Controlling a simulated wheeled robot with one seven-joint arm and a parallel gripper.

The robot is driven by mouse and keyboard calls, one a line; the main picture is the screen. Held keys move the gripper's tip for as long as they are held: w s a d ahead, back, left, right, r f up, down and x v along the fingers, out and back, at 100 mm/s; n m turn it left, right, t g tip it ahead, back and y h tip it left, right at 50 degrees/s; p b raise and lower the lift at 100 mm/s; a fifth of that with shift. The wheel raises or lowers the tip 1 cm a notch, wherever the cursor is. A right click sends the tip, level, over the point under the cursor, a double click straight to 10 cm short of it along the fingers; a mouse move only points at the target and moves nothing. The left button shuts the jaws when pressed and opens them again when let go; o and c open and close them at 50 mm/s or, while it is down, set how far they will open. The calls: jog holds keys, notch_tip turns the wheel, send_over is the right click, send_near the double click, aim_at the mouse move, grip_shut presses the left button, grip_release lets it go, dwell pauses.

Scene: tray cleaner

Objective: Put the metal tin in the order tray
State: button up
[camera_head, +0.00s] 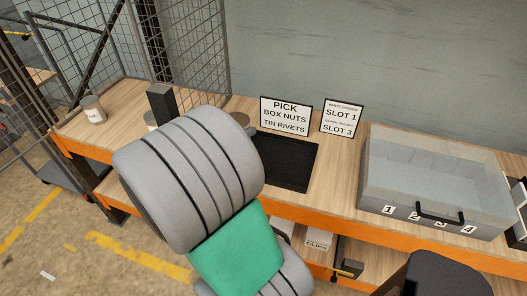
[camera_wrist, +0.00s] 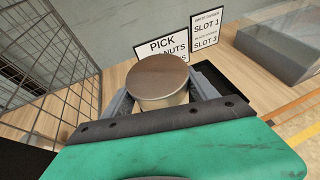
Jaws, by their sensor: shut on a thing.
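The metal tin (camera_wrist: 162,78), round with a brownish flat lid and a pale side, is between the two fingers of my gripper (camera_wrist: 162,92) in the wrist view. The fingers are shut on its sides and its lid faces the camera. A shallow black tray (camera_head: 290,162) lies on the bench just right of my arm. Its edge also shows in the wrist view (camera_wrist: 215,78), right of and beyond the tin.
A clear-lidded case (camera_head: 440,165) with numbered slots stands at the right of the bench. A pick sign (camera_head: 286,116) and a slot sign (camera_head: 342,118) stand behind the tray. A white-labelled tin (camera_head: 93,109) and a dark block (camera_head: 161,102) are left, near a wire mesh (camera_head: 185,45).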

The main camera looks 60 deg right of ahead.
jog(key=s+d+f, duration=0.2)
jog(key=d+f, duration=0.2)
jog(key=s+d+f+p, duration=0.1)
jog(key=s+d+f, duration=0.1)
jog(key=d+f, duration=0.2)
jog(key=s+d+f, duration=0.2)
jog(key=d+f, duration=0.2)
jog(key=shift+f, duration=0.15)
jog(key=shift+w+f, duration=0.15)
jog(key=shift+f, duration=0.1)
jog(key=shift+a, duration=0.1)
jog(key=o, duration=1.8)
jog(key=shift+f, duration=0.15)
